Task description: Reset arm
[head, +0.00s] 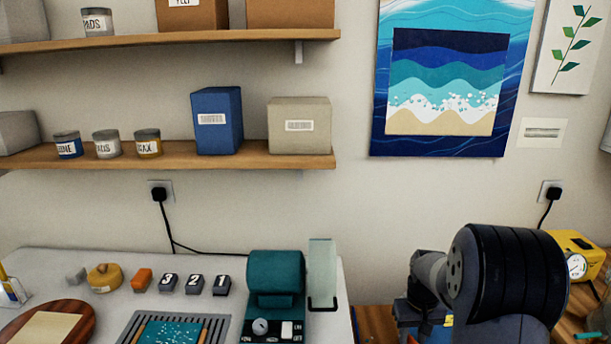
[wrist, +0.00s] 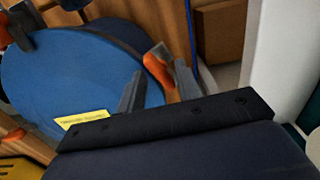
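My arm shows at the lower right of the head view, with its dark ridged joint in front. My gripper cannot be made out clearly there. In the wrist view my gripper (wrist: 159,69) has its two grey fingers apart, with nothing seen held between them. An orange-tipped clamp (wrist: 158,68) shows behind the fingers. A large blue round object (wrist: 75,75) with a yellow label (wrist: 84,119) lies beyond, to the left.
A white worktop (head: 60,262) at lower left holds a teal machine (head: 275,280), numbered dark blocks (head: 194,284) and a round wooden board (head: 75,335). Two shelves (head: 250,160) hang above. A yellow device with a dial (head: 577,250) stands at the right, near my arm.

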